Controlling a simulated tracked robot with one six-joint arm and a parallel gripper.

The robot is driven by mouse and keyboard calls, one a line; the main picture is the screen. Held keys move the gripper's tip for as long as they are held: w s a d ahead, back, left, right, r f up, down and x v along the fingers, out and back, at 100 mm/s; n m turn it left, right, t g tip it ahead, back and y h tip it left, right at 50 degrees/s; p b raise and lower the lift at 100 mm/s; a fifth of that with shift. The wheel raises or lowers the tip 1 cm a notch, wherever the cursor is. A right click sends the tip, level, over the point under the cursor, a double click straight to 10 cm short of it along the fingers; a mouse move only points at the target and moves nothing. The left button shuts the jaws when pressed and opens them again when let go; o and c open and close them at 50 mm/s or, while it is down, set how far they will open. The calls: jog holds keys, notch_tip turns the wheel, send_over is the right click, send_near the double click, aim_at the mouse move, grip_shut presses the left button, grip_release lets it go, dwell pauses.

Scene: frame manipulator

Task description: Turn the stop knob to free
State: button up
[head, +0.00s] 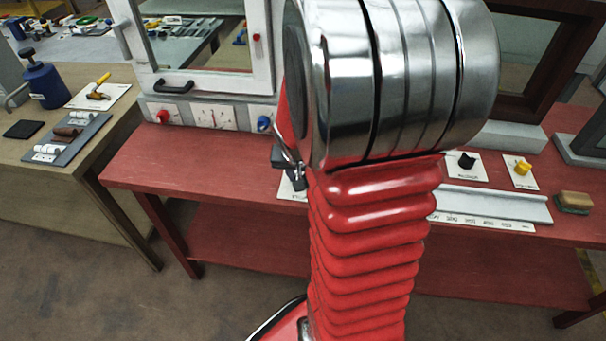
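Several small knobs are in the head view, and I cannot tell from the labels which is the stop knob. A black knob (466,160) sits on a white labelled plate on the red bench, right of my arm. A yellow knob (522,168) sits on a similar plate further right. A red knob (163,116) and a blue knob (263,123) are on the panel under the white frame. My large red and metal arm fills the middle.
The red bench (190,165) carries a white window frame (205,87) with a black handle (174,88). A pale rail (495,203) with a number scale and a sponge (575,200) lie at the right. A side table (60,190) with tools stands left.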

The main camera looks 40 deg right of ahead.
jog(key=shift+o, duration=0.2)
jog(key=shift+w+a+m+g+h, duration=0.1)
jog(key=shift+m+g+h, duration=0.2)
jog(key=shift+m, duration=0.85)
jog(key=shift+w+a+m+g+h, duration=0.1)
jog(key=shift+m+g, duration=0.3)
jog(key=shift+m, duration=1.05)
jog(key=shift+c, duration=0.2)
jog(key=o, duration=1.1)
jog(key=shift+c, duration=0.2)
jog(key=shift+r, duration=0.15)
jog(key=v, duration=1.3)
jog(key=shift+a+r, duration=0.2)
jog(key=shift+w, duration=0.1)
